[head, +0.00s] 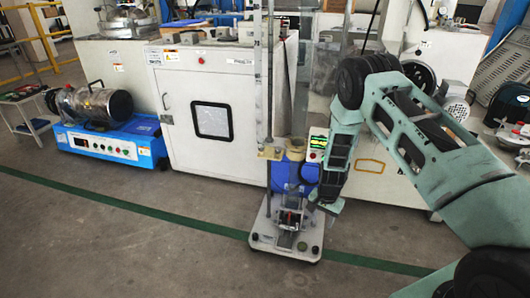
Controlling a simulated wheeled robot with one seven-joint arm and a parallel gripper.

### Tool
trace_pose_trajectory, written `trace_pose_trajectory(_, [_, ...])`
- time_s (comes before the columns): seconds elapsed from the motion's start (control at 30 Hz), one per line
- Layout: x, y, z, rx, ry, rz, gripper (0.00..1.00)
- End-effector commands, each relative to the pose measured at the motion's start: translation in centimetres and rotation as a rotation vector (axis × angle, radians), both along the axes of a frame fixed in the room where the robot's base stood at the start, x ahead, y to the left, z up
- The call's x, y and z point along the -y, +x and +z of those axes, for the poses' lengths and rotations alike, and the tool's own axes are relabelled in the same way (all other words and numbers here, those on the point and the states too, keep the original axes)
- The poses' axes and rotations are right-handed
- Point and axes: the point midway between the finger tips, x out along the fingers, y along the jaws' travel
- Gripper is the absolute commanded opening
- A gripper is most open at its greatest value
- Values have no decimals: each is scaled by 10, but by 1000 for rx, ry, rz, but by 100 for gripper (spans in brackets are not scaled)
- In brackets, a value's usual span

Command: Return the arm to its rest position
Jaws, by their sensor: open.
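My arm (425,135), pale green with black joints, reaches in from the right side of the head view. It bends down at a black elbow near the top. My gripper (324,207) hangs low at its end, open, just right of a test stand's small metal fixture. The finger details are small, and I cannot tell whether they touch the fixture. The test stand has a white base plate (262,238), a blue body (283,174) and a lit display (317,143). My forearm hides part of what stands behind it.
A blue machine with a metal drum (95,103) is at the left. Machines and a black case (511,103) stand behind my arm. The grey floor (120,240) in front is clear, crossed by a green line.

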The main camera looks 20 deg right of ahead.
Motion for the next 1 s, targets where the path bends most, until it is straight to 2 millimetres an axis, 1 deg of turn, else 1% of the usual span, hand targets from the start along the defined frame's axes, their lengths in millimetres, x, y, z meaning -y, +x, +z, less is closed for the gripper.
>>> trace_pose_trajectory(0.07, [-1,0,1,1,1,2,47])
trace_pose_trajectory(0.13, [-7,2,8,4,6,16,47])
trace_pose_trajectory(0.17, [-12,4,13,6,12,28,47])
trace_pose_trajectory(0.23, [-31,7,33,14,31,74,47])
trace_pose_trajectory(0.27, [-42,8,45,16,42,102,47])
trace_pose_trajectory(0.33, [-73,9,77,27,70,184,47])
trace_pose_trajectory(0.37, [-87,7,92,28,84,225,47])
trace_pose_trajectory(0.4, [-107,3,113,34,101,282,47])
trace_pose_trajectory(0.47, [-135,-6,143,39,124,372,47])
trace_pose_trajectory(0.5, [-153,-14,162,42,137,434,47])
trace_pose_trajectory(0.57, [-178,-29,191,48,154,527,47])
trace_pose_trajectory(0.6, [-193,-41,209,50,165,591,47])
trace_pose_trajectory(0.67, [-215,-60,235,54,175,688,47])
trace_pose_trajectory(0.7, [-227,-75,251,57,180,755,47])
trace_pose_trajectory(0.77, [-244,-99,274,59,183,855,47])
trace_pose_trajectory(0.83, [-259,-129,298,61,182,973,47])
trace_pose_trajectory(0.87, [-264,-142,308,63,178,1023,47])
trace_pose_trajectory(0.9, [-270,-160,319,62,174,1090,47])
trace_pose_trajectory(1.0, [-277,-201,341,61,152,1239,47])
